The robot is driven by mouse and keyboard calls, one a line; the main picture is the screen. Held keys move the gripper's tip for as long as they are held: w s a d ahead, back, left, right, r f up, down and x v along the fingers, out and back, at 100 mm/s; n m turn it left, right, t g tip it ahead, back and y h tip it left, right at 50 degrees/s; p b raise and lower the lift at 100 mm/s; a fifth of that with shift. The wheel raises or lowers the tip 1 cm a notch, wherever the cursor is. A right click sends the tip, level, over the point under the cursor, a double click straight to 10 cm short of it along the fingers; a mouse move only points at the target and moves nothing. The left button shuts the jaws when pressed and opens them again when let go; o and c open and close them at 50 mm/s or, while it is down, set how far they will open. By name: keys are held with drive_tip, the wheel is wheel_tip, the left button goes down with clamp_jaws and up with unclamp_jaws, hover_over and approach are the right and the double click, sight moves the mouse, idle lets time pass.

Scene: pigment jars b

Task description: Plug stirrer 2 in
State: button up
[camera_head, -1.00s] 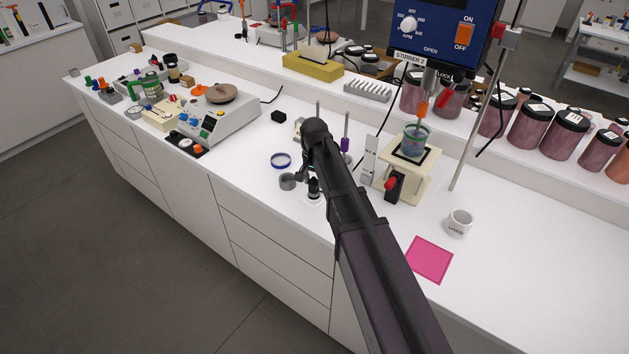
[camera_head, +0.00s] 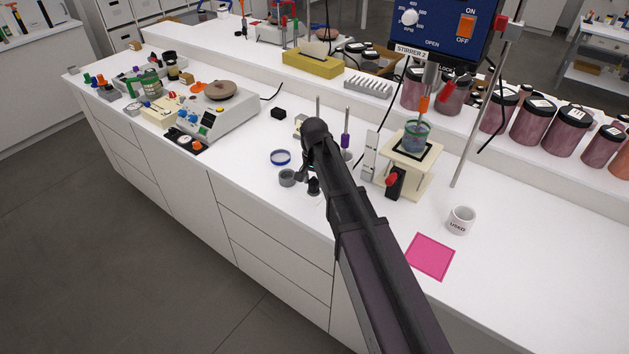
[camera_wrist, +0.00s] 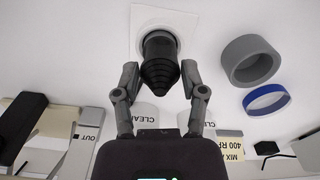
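Stirrer 2 is the blue unit (camera_head: 445,30) with a dial and an orange ON/OFF switch (camera_head: 466,27), at the upper right of the head view. Its shaft reaches down toward a glass beaker (camera_head: 414,136) on a cream stand (camera_head: 412,178). A black stepped, cone-shaped piece, like a plug's end (camera_wrist: 160,65), stands over a white square plate (camera_wrist: 143,20) in the wrist view. My gripper (camera_wrist: 159,74) has one finger close on each side of it. Whether the fingers touch it, I cannot tell. In the head view my arm hides much of this spot.
A grey ring (camera_wrist: 250,61) and a blue-rimmed ring (camera_wrist: 267,100) lie just right of my gripper in the wrist view. A white mug (camera_head: 461,220) and a pink sheet (camera_head: 430,257) lie on the bench at right. Dark-lidded jars (camera_head: 533,120) line the shelf.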

sight(314, 180)
drive_tip(key=shift+o, duration=1.2)
drive_tip(key=shift+r, duration=0.2)
wheel_tip(314, 180, up, 8)
drive_tip(key=p, duration=0.8)
drive_tip(key=shift+s+f, duration=0.2)
drive_tip(key=shift+s, duration=0.05)
drive_tip(key=shift+s+a+f+b, duration=0.9)
drive_tip(key=shift+s+f+b, duration=0.75)
drive_tip(key=shift+s, duration=1.95)
drive_tip(key=w+a, duration=0.2)
drive_tip(key=w, duration=0.3)
drive_tip(key=w+a+f+b, duration=0.1)
drive_tip(key=w+a, duration=0.1)
drive_tip(key=w, duration=0.2)
drive_tip(key=w+a, duration=0.2)
drive_tip(key=w, duration=0.3)
drive_tip(key=shift+w+a+f+b, duration=0.3)
drive_tip(key=shift+a+f+b, duration=0.05)
drive_tip(key=shift+a, duration=0.05)
